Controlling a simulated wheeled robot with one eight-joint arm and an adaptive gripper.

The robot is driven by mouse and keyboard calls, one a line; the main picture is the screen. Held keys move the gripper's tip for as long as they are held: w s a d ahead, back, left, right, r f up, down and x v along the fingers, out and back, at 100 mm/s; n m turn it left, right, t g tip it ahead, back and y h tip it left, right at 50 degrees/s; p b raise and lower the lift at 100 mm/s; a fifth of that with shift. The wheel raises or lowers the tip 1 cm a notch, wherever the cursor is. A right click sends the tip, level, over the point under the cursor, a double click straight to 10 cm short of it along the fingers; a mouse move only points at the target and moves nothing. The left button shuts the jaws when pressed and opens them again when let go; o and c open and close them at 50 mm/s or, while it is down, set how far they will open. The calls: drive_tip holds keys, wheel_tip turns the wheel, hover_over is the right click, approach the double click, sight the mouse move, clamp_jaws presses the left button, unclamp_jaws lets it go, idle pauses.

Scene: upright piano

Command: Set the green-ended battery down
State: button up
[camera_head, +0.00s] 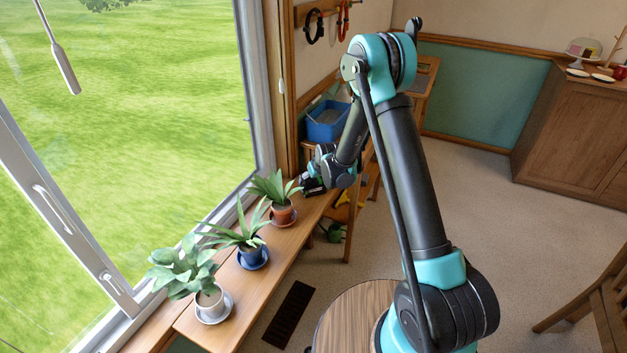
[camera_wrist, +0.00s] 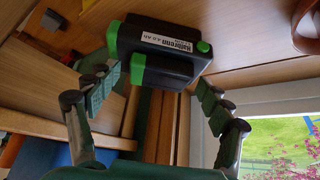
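The green-ended battery (camera_wrist: 165,42) is a black block with bright green ends and a white label. In the wrist view it sits in front of my fingertips, close against the wooden bench (camera_wrist: 250,62); I cannot tell for sure that it bears on the wood. My gripper (camera_wrist: 160,80) has a finger on each side of the battery's narrower near part, with slim gaps on both sides. In the head view my gripper (camera_head: 312,187) is low at the far end of the bench (camera_head: 283,246), and the battery is hard to tell from it.
A plant in a terracotta pot (camera_head: 283,215) stands close to my gripper on the bench. Plants in a blue pot (camera_head: 251,251) and a white pot (camera_head: 210,297) stand nearer. The window is on the left. A blue bin (camera_head: 327,122) is behind my wrist.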

drive_tip(key=v, duration=1.2)
drive_tip(key=s+d+r+m+h, duration=0.1)
drive_tip(key=s+d+r, duration=0.3)
drive_tip(key=s+d, duration=0.35)
drive_tip(key=s+d+r+m+h, duration=0.1)
drive_tip(key=s+d+r+m, duration=0.15)
drive_tip(key=s+d, duration=0.45)
drive_tip(key=s+d+m, duration=0.1)
drive_tip(key=s+d, duration=0.4)
drive_tip(key=s, duration=0.3)
drive_tip(key=s+d+m+g+h, duration=0.1)
drive_tip(key=s+d, duration=0.5)
drive_tip(key=s, duration=0.3)
drive_tip(key=shift+s+f+g, duration=0.2)
drive_tip(key=shift+f+g, duration=0.1)
drive_tip(key=shift+f, duration=0.05)
